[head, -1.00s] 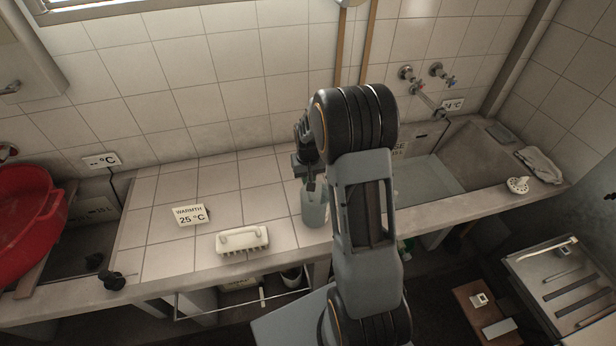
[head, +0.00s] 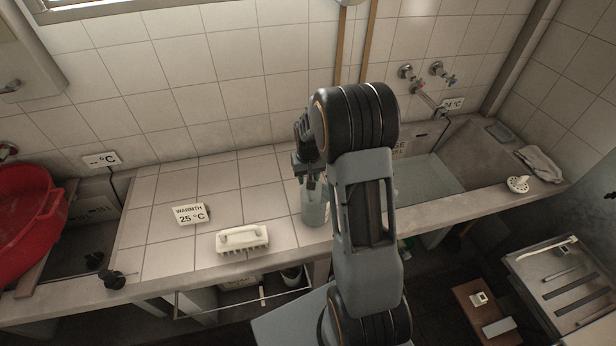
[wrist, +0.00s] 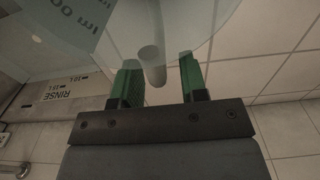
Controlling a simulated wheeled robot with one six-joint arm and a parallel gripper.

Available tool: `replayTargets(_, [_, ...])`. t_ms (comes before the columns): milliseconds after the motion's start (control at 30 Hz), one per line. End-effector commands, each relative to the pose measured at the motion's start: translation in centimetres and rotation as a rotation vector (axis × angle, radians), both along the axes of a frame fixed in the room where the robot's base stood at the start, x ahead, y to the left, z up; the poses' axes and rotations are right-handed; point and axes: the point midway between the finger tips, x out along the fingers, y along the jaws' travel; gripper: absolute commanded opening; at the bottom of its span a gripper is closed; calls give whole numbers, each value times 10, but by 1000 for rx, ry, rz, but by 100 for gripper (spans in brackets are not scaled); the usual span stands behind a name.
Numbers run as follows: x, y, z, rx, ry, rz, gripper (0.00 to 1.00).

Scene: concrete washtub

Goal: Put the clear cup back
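The clear cup (head: 315,211) stands upright on the tiled counter (head: 150,222), near its front edge and just left of my arm. My gripper (head: 311,184) is at the cup's upper part, partly hidden by my wrist. In the wrist view the cup's see-through wall (wrist: 215,18) with a grey label fills the top. A pale rounded bar, seemingly its handle (wrist: 152,66), lies between the green fingers of my gripper (wrist: 160,80). The bar is close to the left finger, with a gap to the right one. The fingers look open around it.
A white brush (head: 242,239) and a 25 °C card (head: 190,214) lie left of the cup. A red basin (head: 25,225) is at far left. The water-filled washtub (head: 430,180), with a "RINSE" sign (wrist: 68,92), is right of my arm. A drain piece (head: 518,184) lies on its rim.

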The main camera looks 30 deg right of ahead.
Motion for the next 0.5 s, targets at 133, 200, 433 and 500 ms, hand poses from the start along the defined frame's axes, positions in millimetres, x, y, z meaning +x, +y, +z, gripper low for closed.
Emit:
replayTargets(133, [0, 0, 23, -1, -7, 0, 40])
replayTargets(200, [0, 0, 38, -2, -8, 0, 40])
replayTargets(433, [-2, 0, 81, -1, -7, 0, 40])
replayTargets(500, [-2, 0, 91, -1, -6, 0, 40])
